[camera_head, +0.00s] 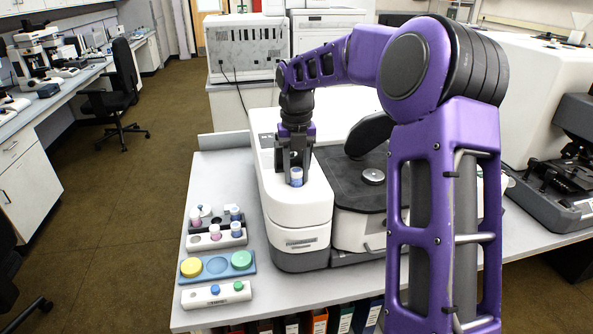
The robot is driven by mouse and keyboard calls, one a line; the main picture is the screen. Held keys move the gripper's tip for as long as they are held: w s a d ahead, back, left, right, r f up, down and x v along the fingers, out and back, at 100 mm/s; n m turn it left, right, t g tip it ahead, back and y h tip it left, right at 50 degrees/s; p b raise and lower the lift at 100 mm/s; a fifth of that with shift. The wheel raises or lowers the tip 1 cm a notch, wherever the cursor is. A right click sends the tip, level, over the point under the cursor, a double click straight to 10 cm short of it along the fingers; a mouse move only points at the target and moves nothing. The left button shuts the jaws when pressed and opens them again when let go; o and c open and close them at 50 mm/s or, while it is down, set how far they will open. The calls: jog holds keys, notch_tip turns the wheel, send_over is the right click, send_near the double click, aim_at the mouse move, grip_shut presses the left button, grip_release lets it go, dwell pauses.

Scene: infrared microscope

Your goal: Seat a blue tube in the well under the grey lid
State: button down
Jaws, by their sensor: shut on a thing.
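My gripper (296,168) points down over the white left part of the instrument (300,204), shut on a small tube with a blue top and pale body (297,177). The tube looks upright; whether its lower end is in a well or above the surface cannot be told. A dark grey rounded flap (369,136), perhaps the lid, stands tilted up to the right of my gripper. Other blue-topped tubes stand in the back rack (203,243) at the left, and one blue-capped piece is in the front rack (190,300).
A blue tray (247,269) holds a yellow and a green round dish. My purple arm covers the right middle. The bench (222,167) is bare behind the racks.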

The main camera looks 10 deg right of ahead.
jog(key=shift+f, duration=0.25)
jog(key=shift+c, duration=0.2)
grip_release()
dwell(0.3)
jog(key=shift+r+p, duration=0.65)
jog(key=shift+r, duration=2.85)
